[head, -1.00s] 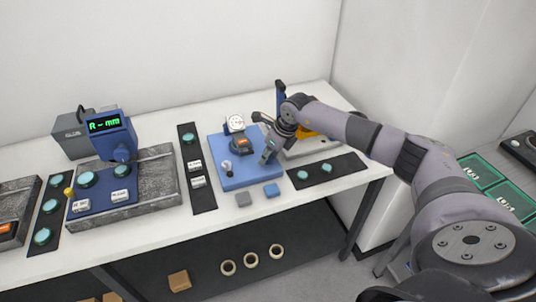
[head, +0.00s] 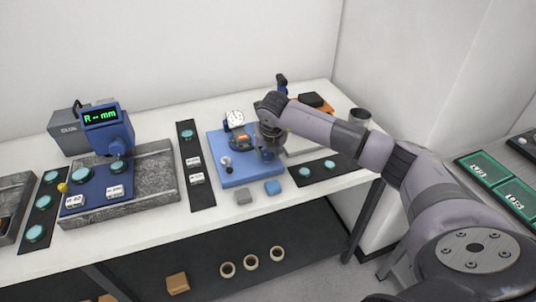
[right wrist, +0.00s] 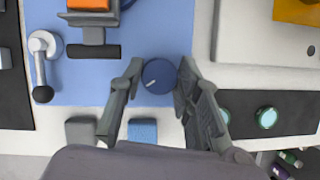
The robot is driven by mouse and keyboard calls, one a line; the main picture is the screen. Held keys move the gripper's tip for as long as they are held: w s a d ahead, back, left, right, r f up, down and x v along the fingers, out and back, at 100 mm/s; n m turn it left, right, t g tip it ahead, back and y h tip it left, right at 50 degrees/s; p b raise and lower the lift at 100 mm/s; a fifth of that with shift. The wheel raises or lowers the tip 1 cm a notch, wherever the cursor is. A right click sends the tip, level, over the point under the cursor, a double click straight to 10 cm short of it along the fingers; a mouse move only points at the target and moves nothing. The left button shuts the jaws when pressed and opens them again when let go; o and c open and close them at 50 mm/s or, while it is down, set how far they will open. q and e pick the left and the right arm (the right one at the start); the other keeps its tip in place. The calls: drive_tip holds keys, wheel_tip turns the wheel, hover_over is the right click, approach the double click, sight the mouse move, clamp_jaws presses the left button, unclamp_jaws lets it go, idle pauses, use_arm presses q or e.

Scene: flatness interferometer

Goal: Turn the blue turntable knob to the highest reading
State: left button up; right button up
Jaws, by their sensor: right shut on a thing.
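The blue turntable knob (right wrist: 158,76) is a round dark-blue disc with a white pointer line, seen from above in the right wrist view. The line points down and left. My right gripper (right wrist: 159,70) is shut on the knob, one finger at each side. In the head view my right gripper (head: 268,152) stands at the right part of the blue base plate (head: 236,180) and hides the knob. A round white dial gauge (head: 235,118) stands at the back of the plate; its reading is too small to make out. My left gripper is not in view.
A lever with a black ball end (right wrist: 42,72) and an orange display block (right wrist: 88,4) sit left of the knob. Grey (head: 243,197) and blue (head: 273,187) blocks lie in front of the plate. A black strip with teal discs (head: 325,170) lies right.

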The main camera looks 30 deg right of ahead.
drive_tip(key=shift+m, duration=0.5)
drive_tip(key=o, duration=1.1)
drive_tip(key=v, duration=1.2)
drive_tip(key=shift+a, duration=0.25)
drive_tip(key=shift+w, duration=0.15)
